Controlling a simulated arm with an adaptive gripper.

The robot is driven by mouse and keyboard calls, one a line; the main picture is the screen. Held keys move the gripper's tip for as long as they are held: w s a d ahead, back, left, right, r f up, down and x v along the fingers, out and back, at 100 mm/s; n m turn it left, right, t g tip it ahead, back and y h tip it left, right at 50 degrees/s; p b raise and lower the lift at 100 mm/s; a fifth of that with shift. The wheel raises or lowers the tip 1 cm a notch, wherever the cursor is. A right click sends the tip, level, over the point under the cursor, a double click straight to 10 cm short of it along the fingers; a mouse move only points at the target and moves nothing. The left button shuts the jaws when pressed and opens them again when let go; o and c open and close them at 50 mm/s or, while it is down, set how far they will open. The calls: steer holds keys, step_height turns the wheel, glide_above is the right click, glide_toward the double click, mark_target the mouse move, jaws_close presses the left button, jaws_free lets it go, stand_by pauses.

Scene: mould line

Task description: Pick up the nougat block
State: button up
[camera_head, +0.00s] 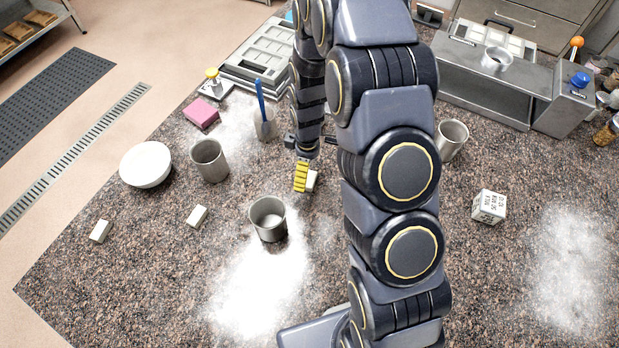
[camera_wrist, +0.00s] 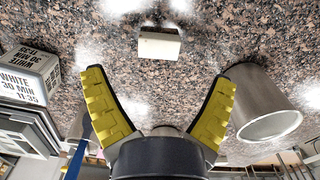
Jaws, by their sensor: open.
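Several small cream-white blocks lie on the speckled counter, and I cannot tell for certain which the task names. One block (camera_head: 312,180) is right beside my gripper (camera_head: 302,178) in the head view, partly hidden by a yellow finger. In the wrist view a cream block (camera_wrist: 159,44) lies beyond my gripper (camera_wrist: 166,72), roughly centred between the spread yellow fingers. My gripper is open and empty, and the block appears apart from both fingers. Two similar blocks lie farther left, one mid-left (camera_head: 197,215) and one near the counter's edge (camera_head: 100,230).
A metal cup (camera_head: 268,219) stands close to my gripper at lower left. Another cup (camera_head: 210,160), a white bowl (camera_head: 146,164) and a pink block (camera_head: 201,113) are farther left. A lettered white cube (camera_head: 489,207) is at right. White powder (camera_head: 255,295) covers counter patches.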

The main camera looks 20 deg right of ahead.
mark_target(310, 179)
steer(key=f, duration=0.5)
steer(key=shift+s+d+f, duration=0.1)
steer(key=shift+d, duration=0.1)
steer(key=c, duration=1)
